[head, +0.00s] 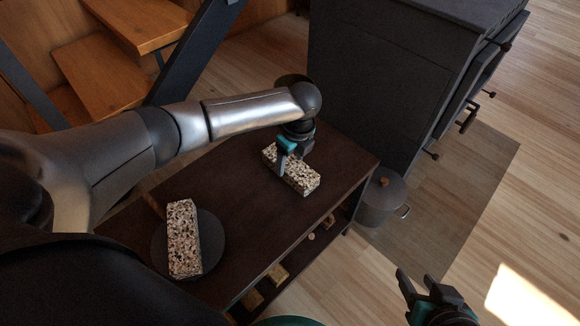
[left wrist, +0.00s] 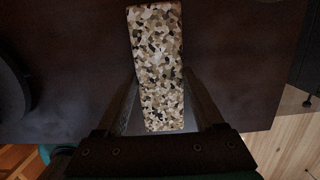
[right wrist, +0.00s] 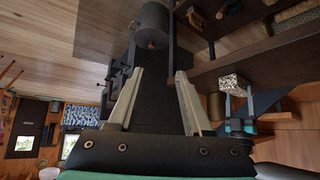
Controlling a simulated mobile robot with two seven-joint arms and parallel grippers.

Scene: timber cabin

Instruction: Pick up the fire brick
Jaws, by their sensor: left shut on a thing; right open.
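A speckled cream, brown and black fire brick (head: 304,180) is at the far end of the dark wooden table, with my left gripper (head: 286,166) over its left part. In the left wrist view the brick (left wrist: 158,60) runs lengthwise between the two fingers, which are shut on its sides. I cannot tell whether it touches the tabletop. A second similar speckled brick (head: 184,238) lies across a dark round pan (head: 212,240) at the near left. My right gripper (head: 418,280) is open and empty, off the table at the lower right.
The dark table (head: 240,190) is bare between the two bricks and has a lower shelf with small wooden pieces. A black stove (head: 385,80) stands behind it. A lidded grey pot (head: 381,200) is on the floor at the table's right. Wooden stairs (head: 105,70) are at the upper left.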

